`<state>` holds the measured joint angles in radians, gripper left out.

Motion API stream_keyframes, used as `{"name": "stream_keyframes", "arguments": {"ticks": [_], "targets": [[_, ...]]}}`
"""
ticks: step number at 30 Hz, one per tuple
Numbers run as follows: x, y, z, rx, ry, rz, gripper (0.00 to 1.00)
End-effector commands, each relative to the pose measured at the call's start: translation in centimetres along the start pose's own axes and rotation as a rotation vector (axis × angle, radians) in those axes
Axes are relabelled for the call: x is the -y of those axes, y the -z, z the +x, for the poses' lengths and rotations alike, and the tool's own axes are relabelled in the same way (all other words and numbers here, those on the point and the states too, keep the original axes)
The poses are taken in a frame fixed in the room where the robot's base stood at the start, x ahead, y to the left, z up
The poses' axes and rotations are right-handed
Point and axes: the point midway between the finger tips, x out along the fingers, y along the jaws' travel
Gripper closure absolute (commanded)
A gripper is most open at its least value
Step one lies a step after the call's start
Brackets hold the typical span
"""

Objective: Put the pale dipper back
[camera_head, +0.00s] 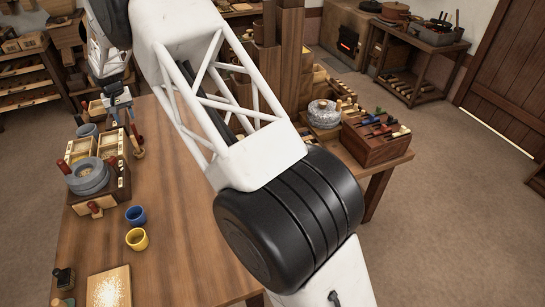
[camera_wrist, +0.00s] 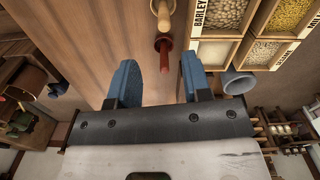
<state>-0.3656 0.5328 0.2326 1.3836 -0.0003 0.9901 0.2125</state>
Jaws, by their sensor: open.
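My gripper (camera_head: 119,112) is over the far left part of the table. In the wrist view its two blue fingers (camera_wrist: 159,88) stand apart with nothing between the tips. Just beyond them lies a red-handled piece (camera_wrist: 164,46), and past it a pale wooden piece (camera_wrist: 163,14), partly cut off by the top edge. I cannot tell whether this pale piece is the dipper. In the head view a red handle (camera_head: 134,130) shows just in front of the gripper, beside the grain box (camera_head: 121,186).
The grain box has labelled compartments (camera_wrist: 222,12), and a grey cup (camera_wrist: 238,82) stands beside it. A grey stone quern (camera_head: 88,178), a blue cup (camera_head: 135,215) and a yellow cup (camera_head: 137,239) are nearby. A wooden rack (camera_head: 378,148) holds several coloured handles at the right. The table's middle is clear.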

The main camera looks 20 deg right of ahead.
Motion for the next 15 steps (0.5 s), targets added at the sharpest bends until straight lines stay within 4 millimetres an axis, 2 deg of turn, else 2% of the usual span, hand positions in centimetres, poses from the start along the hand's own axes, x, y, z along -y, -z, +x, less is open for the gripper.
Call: {"name": "stream_keyframes", "arguments": {"ticks": [8, 15], "targets": [[-3.3, -3.1, -4.6, -0.018, 0.003, 0.014, 0.55], [-7.3, -8.0, -9.7, -0.038, 0.005, 0.029, 0.55]]}}
